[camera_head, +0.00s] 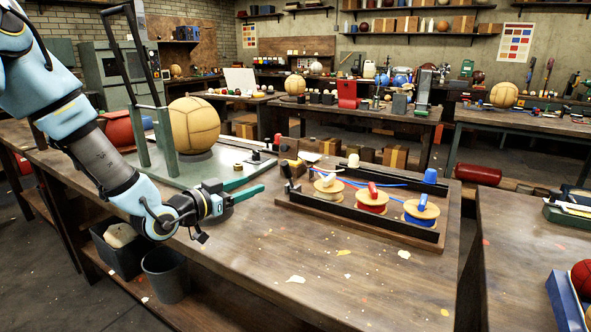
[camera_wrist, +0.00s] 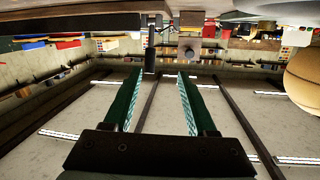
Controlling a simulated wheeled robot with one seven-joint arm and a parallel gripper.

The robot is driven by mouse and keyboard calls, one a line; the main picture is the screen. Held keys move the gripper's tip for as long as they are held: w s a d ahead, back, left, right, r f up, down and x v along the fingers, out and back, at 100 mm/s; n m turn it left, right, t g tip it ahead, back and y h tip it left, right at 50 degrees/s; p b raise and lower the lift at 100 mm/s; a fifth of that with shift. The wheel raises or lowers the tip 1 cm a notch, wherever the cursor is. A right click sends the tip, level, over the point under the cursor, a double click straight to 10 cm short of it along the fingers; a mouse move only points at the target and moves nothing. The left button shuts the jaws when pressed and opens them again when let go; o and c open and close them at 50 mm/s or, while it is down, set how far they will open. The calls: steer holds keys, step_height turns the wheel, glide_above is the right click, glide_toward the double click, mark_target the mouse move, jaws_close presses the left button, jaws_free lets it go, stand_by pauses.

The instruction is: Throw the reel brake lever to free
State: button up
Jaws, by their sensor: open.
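The reel rack (camera_head: 340,213) lies on the workbench at centre right, with a cream reel (camera_head: 328,184), a red reel (camera_head: 371,198) and a blue reel (camera_head: 421,210) between its black rails. A short dark upright piece, which looks like the brake lever (camera_head: 288,178), stands at the rack's left end. Its setting is too small to read. My gripper (camera_head: 250,193) is low over the bench, left of the lever and apart from it. In the wrist view the green fingers (camera_wrist: 158,103) are spread with nothing between them. A dark upright post (camera_wrist: 150,45), perhaps the lever, shows beyond them.
A green press frame (camera_head: 185,172) with a tan ball (camera_head: 194,125) stands behind my gripper. The bench front is mostly clear, with small scraps. The wrist view looks upside down.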

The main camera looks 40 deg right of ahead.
mark_target(283, 169)
steer(key=shift+g+h, duration=0.4)
steer(key=shift+h, duration=0.2)
steer(key=d+p, duration=0.1)
steer(key=d, duration=0.2)
steer(key=d+r+p, duration=0.1)
steer(key=d, duration=0.3)
steer(key=d+p, duration=0.1)
steer(key=d, duration=0.3)
steer(key=shift+s+d+r, duration=0.15)
steer(key=shift+s+d, duration=0.05)
steer(key=shift+s, duration=0.15)
steer(key=shift+d, duration=0.7)
steer(key=shift+c, duration=0.2)
jaws_close()
